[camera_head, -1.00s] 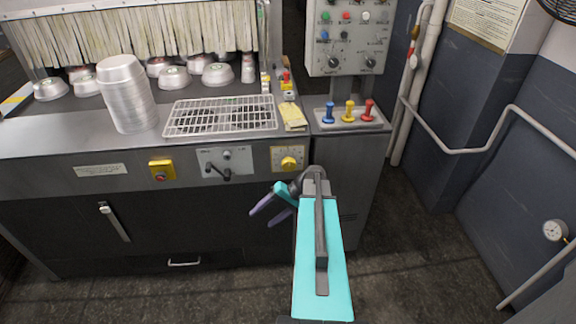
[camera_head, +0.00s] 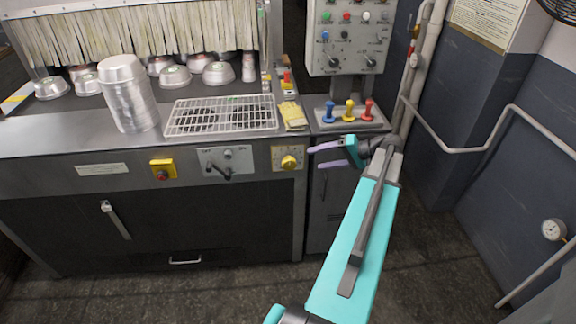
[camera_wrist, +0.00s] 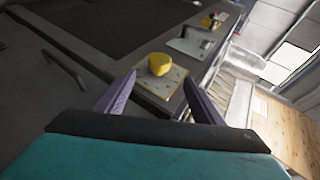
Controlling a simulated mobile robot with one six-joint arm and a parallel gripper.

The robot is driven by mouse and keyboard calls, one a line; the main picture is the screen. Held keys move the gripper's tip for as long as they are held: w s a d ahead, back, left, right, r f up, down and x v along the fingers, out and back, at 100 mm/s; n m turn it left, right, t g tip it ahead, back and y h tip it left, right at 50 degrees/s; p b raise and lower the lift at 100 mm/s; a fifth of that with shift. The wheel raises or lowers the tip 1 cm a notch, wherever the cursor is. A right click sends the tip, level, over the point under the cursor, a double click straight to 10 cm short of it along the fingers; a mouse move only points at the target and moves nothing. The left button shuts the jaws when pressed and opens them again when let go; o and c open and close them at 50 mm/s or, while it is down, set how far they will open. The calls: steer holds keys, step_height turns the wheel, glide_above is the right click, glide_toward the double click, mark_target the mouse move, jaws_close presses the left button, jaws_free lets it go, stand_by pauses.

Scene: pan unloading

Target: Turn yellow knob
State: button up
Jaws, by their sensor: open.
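The yellow knob (camera_head: 289,162) sits on a pale square dial plate at the right end of the machine's front panel. My gripper (camera_head: 312,158) is just to the right of the knob in the head view, its purple fingers pointing left toward it. In the wrist view the yellow knob (camera_wrist: 160,64) shows ahead, between and beyond the two spread fingers of my gripper (camera_wrist: 155,100). The fingers are open and empty, and appear apart from the knob.
A lever panel (camera_head: 226,162) and a yellow box with a red button (camera_head: 162,169) are left of the knob. Blue, yellow and red levers stand on a ledge (camera_head: 361,124) above my gripper. A wire rack (camera_head: 222,115) and stacked pans (camera_head: 128,95) are on top.

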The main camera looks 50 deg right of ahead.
mark_target(294, 164)
steer(key=p+x, duration=0.3)
steer(key=x, duration=1.1)
steer(key=shift+s+f, duration=0.1)
steer(key=shift+f, duration=0.05)
steer(key=c, duration=1)
steer(key=shift+a, duration=0.2)
steer(key=shift+c, duration=0.2)
steer(key=shift+d, duration=0.1)
